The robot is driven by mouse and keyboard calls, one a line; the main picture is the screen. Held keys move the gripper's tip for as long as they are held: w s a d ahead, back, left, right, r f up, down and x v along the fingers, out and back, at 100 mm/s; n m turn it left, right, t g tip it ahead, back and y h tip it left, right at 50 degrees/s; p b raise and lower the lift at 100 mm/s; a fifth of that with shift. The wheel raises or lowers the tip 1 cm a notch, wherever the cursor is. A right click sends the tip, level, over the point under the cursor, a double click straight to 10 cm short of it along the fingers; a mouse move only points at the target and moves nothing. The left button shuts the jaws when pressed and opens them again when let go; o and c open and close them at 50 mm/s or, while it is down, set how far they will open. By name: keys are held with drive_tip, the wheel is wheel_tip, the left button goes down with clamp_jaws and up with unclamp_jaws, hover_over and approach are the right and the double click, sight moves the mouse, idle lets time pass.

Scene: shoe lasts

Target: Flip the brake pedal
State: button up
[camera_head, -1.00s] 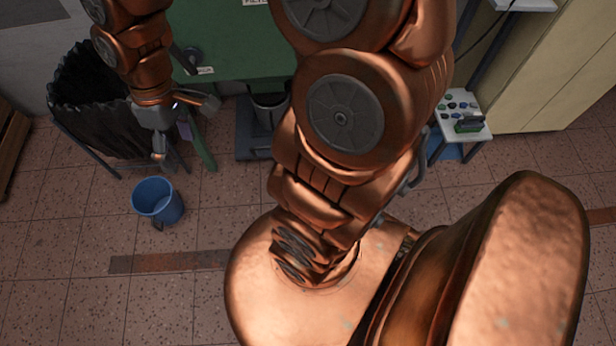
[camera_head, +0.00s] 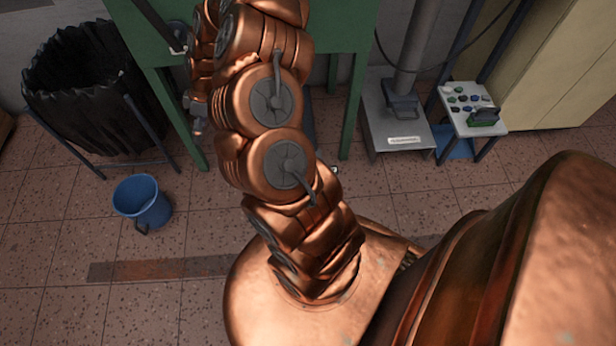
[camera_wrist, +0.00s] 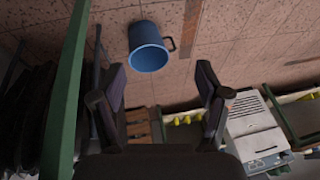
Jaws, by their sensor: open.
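A grey floor stand (camera_head: 385,140) with a white label on its front edge is at the right of centre in the head view. A dark bracket-like part (camera_head: 400,105) sits on it at the foot of a column; I cannot tell for sure whether this is the brake pedal. My gripper (camera_head: 196,120) shows small and partly hidden by my arm near the green bench's left leg. In the wrist view my gripper (camera_wrist: 163,92) is open, with nothing between its two dark fingers. No pedal can be made out in the wrist view.
A blue bucket (camera_head: 142,200) stands on the tiled floor at left, also in the wrist view (camera_wrist: 148,55). A black-lined bin (camera_head: 85,75) is behind it. The green bench (camera_head: 345,40) has legs close to my arm. A small table (camera_head: 468,105) with buttons is at right.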

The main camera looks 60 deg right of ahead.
drive_tip(key=s+d+f+h+b, duration=0.1)
drive_tip(key=s+d+f+b, duration=0.1)
drive_tip(key=d+f, duration=0.55)
drive_tip(key=s+d+f+b, duration=0.3)
drive_tip(key=d+f, duration=0.2)
drive_tip(key=f, duration=0.6)
drive_tip(key=s+d+f+h+b, duration=0.1)
drive_tip(key=s+d+f, duration=0.3)
drive_tip(key=s+f, duration=0.1)
drive_tip(key=s+d+f+g+h+b, duration=0.1)
drive_tip(key=s+d+f+b, duration=0.1)
drive_tip(key=s+d+f, duration=0.3)
drive_tip(key=s+d+f+b, duration=0.2)
drive_tip(key=s+d+f, duration=0.2)
drive_tip(key=f, duration=0.3)
drive_tip(key=shift+s+d+g+h, duration=0.25)
drive_tip(key=shift+s+g+h, duration=0.15)
drive_tip(key=shift+s, duration=0.45)
drive_tip(key=shift+w+f+b, duration=0.1)
drive_tip(key=shift+f+b, duration=2.15)
drive_tip(key=shift+f, duration=1.3)
clamp_jaws()
